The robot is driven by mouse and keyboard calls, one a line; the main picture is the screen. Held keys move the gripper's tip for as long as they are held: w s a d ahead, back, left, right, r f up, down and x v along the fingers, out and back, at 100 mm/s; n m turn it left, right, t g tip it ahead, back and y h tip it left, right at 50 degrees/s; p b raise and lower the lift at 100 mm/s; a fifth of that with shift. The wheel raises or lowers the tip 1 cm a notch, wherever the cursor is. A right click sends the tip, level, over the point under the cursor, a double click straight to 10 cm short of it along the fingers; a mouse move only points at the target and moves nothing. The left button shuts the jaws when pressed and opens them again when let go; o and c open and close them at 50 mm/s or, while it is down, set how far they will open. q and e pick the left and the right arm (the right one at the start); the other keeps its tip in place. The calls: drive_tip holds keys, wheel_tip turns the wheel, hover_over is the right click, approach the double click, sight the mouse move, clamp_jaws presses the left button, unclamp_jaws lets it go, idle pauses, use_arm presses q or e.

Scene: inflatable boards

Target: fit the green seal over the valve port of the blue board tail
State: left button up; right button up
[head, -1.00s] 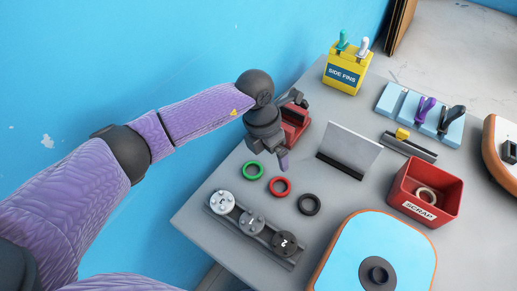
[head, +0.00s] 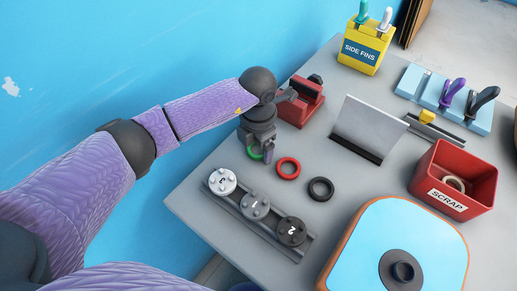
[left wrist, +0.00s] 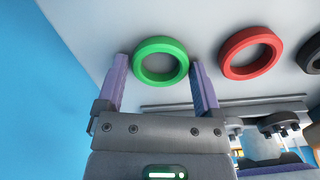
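The green seal (head: 255,153) lies on the grey bench, mostly hidden by my left gripper (head: 262,154) in the head view. In the left wrist view the green seal (left wrist: 161,62) is a whole ring between the two purple fingertips of my left gripper (left wrist: 160,68). The fingers are apart, with a narrow gap on each side of the ring, so the gripper looks open. The blue board tail (head: 365,240) with an orange edge lies at the lower right. Its dark round valve port (head: 402,271) faces up and is bare. My right gripper is out of view.
A red seal (head: 288,168) and a black seal (head: 320,189) lie right of the green one. A rail with numbered caps (head: 255,206) is in front. A red clamp (head: 302,104), an upright grey plate (head: 368,125) and a red scrap bin (head: 455,179) stand beyond.

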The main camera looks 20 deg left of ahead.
use_arm(q)
drive_tip(key=shift+r, duration=0.1)
drive_tip(key=c, duration=0.8)
